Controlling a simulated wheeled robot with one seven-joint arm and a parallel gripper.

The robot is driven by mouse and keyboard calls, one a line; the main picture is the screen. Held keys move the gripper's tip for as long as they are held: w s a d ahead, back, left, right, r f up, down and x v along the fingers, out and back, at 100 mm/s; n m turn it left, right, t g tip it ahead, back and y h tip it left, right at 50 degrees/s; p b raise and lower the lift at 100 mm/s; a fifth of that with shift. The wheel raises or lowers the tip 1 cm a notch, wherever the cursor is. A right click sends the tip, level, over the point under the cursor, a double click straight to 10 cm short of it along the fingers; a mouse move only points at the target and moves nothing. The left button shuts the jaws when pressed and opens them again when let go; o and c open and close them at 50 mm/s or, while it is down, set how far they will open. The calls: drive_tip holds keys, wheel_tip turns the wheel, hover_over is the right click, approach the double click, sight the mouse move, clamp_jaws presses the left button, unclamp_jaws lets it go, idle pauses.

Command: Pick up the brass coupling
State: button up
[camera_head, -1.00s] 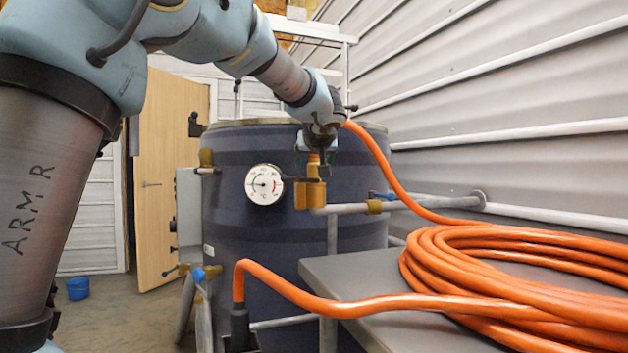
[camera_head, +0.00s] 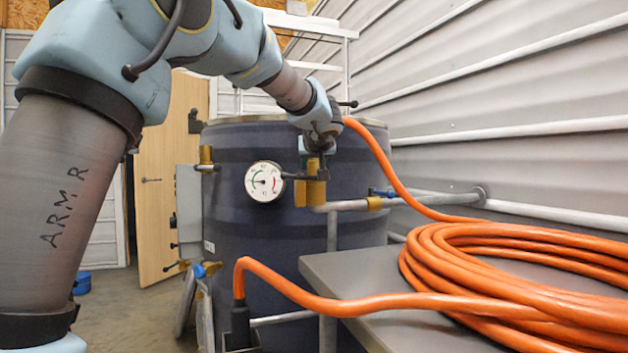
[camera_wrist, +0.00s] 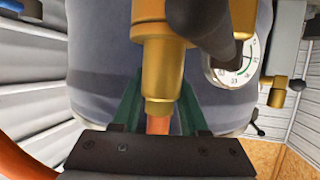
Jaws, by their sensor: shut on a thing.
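The brass coupling (camera_head: 316,192) is upright at the end of a grey pipe, in front of the dark blue tank (camera_head: 235,225). In the wrist view the coupling (camera_wrist: 160,75) runs down the middle, with a short piece of orange hose (camera_wrist: 158,124) at its lower end. My gripper (camera_head: 316,168) is over the top of the coupling in the head view. In the wrist view its green fingers (camera_wrist: 160,103) stand on either side of the coupling's narrow end, shut on it. The exact contact is partly hidden.
A round dial gauge (camera_head: 264,182) sits close to the left of the coupling, with a dark stem between. A coiled orange hose (camera_head: 520,270) lies on the grey table (camera_head: 350,275) at right. A corrugated wall (camera_head: 540,100) bounds the right side.

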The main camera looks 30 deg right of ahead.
clamp_jaws()
drive_tip(key=shift+r, duration=0.1)
